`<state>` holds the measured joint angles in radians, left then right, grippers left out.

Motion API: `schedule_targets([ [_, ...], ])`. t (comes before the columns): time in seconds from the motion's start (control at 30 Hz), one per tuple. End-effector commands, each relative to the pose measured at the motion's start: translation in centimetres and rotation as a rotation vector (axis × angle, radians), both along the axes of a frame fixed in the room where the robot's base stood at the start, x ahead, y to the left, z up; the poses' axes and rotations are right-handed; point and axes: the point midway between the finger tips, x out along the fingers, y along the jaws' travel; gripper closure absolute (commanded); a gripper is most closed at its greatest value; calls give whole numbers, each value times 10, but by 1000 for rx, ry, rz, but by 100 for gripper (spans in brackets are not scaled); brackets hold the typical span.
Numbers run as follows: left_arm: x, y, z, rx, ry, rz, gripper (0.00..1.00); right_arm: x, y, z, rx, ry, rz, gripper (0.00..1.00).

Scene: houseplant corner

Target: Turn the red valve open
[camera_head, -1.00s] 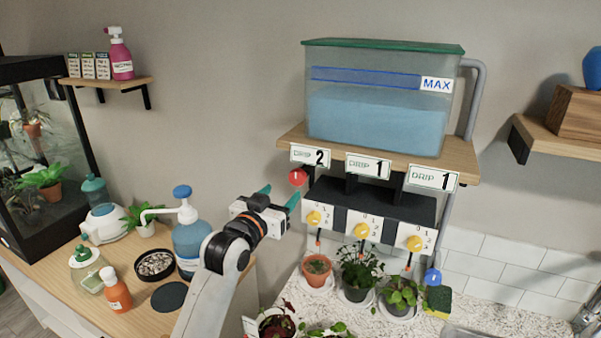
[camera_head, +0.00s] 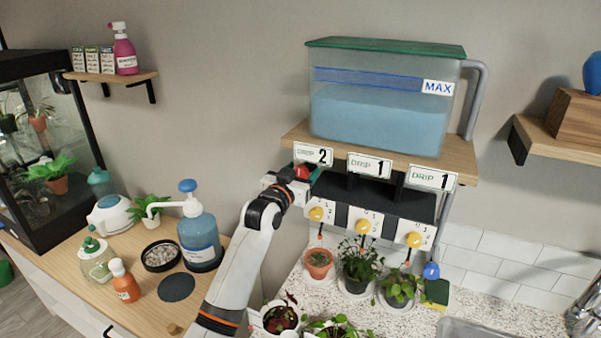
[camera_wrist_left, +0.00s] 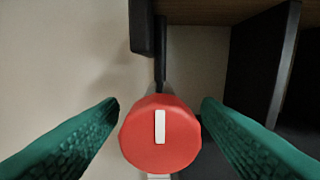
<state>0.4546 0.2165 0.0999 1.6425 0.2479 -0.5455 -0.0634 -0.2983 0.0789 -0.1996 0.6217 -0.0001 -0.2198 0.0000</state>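The red valve (camera_wrist_left: 160,135) is a round knob with a white bar that stands upright in the left wrist view. In the head view the valve (camera_head: 302,173) shows below the left end of the tank shelf, partly covered by my gripper. My left gripper (camera_head: 300,174) is at the valve. In the left wrist view its green fingers (camera_wrist_left: 160,112) are open, one on each side of the knob, with a visible gap at both sides. My right gripper is not in view.
The water tank (camera_head: 385,105) stands on a wooden shelf (camera_head: 460,160) just above the valve. Yellow dials (camera_head: 362,227) sit to the right, over potted plants (camera_head: 358,262). A blue pump bottle (camera_head: 198,240) stands on the table at left.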

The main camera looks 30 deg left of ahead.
Motion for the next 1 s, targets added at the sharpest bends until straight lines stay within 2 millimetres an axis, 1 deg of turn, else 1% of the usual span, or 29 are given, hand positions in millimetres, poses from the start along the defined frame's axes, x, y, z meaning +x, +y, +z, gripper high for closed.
schedule_targets([
  [0.03, 0, 0, 0, 0, 0, 0, 48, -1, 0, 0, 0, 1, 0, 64],
  [0.2, 0, 0, 0, 0, 0, 0, 76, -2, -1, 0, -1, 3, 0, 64],
  [0.27, 0, 0, 0, 0, 0, 0, 85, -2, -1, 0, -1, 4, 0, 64],
  [0.47, 0, 0, 0, 12, 1, 0, 85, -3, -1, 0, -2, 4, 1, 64],
  [0.67, 0, 0, 0, 80, 6, 0, 85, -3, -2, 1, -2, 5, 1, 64],
  [0.87, 0, 0, 1, 222, 13, 0, 85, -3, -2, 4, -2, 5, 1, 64],
  [1.0, 0, -1, 1, 349, 21, -1, 85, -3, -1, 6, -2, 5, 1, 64],
])
